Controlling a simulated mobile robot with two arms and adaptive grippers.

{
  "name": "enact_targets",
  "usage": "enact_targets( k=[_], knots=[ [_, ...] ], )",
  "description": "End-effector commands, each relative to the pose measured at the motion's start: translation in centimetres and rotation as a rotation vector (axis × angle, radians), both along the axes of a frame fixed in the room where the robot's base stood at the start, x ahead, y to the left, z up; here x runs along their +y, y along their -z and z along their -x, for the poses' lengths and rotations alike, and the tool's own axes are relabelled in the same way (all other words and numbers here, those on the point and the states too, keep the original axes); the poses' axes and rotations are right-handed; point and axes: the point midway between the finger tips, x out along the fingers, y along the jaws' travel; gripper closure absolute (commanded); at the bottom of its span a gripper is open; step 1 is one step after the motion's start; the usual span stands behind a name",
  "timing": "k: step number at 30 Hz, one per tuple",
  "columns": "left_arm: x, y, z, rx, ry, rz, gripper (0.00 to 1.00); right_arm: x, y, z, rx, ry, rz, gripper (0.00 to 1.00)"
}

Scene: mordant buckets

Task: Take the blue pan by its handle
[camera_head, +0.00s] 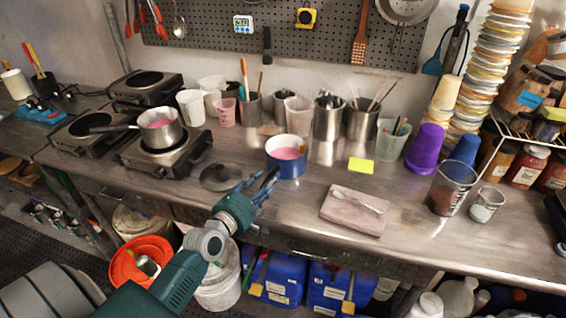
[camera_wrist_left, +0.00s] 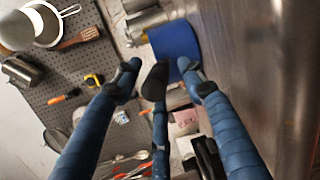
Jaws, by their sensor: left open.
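The blue pan (camera_head: 287,160) stands upright on the steel counter with pink liquid inside. Its blue side also shows in the left wrist view (camera_wrist_left: 175,40), beyond my fingertips. My left gripper (camera_head: 264,180) is open and empty, just to the left of and in front of the pan. In the left wrist view its three blue fingers (camera_wrist_left: 158,78) are spread, with dark tips pointing toward the pan. The pan's handle cannot be told apart from the dark fingertips. My right gripper is not in view.
A dark round lid or disc (camera_head: 222,177) lies left of my gripper. A saucepan (camera_head: 158,127) with pink liquid sits on a hot plate. Steel canisters (camera_head: 328,117) stand behind the pan.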

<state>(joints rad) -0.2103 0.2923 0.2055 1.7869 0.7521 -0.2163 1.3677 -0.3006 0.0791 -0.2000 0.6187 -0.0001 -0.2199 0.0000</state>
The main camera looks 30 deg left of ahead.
Motion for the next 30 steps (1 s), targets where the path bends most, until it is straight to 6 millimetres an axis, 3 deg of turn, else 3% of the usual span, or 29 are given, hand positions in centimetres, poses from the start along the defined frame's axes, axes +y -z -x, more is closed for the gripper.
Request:
enact_targets(
  k=[5, 13, 14, 20, 30],
  knots=[
    [0.2, 0.2, -2.4, 0.0, -0.001, 0.0, 0.59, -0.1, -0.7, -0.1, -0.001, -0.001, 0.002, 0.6],
    [0.2, 0.4, -2.8, 0.001, -0.002, -0.001, 0.59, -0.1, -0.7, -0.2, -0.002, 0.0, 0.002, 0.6],
    [0.2, 0.4, -2.7, 0.001, -0.002, -0.001, 0.61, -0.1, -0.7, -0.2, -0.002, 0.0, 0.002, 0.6],
    [0.2, 0.4, -2.7, 0.001, -0.001, 0.0, 1.0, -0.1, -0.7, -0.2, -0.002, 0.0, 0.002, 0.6],
    [0.2, -0.2, -2.9, -0.012, -0.002, -0.003, 1.0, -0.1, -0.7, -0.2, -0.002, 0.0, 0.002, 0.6]
  ],
)
